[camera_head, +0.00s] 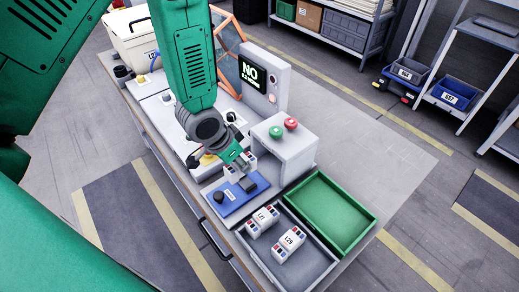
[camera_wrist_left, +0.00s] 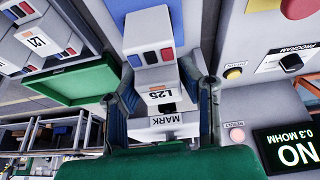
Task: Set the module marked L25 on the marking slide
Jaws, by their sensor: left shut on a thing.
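The module marked L25 (camera_wrist_left: 155,85) is a light grey block with red and blue ends. My left gripper (camera_head: 237,168) is shut on it, with one finger on each side in the left wrist view (camera_wrist_left: 160,108). In the head view the module is mostly hidden by the gripper, just behind a blue plate (camera_head: 230,204) with a black knob and a dark block. A pale part lettered MARK (camera_wrist_left: 168,147) shows below the module in the wrist view. I cannot tell whether the module touches what is under it. My right gripper is not in view.
A grey tray (camera_head: 303,284) holds modules L21 (camera_head: 262,220) and L29 (camera_head: 289,243). An empty green tray (camera_head: 330,211) lies beside it. A white housing (camera_head: 290,153) with red and green buttons stands close to my left gripper, with a display (camera_head: 251,75) behind.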

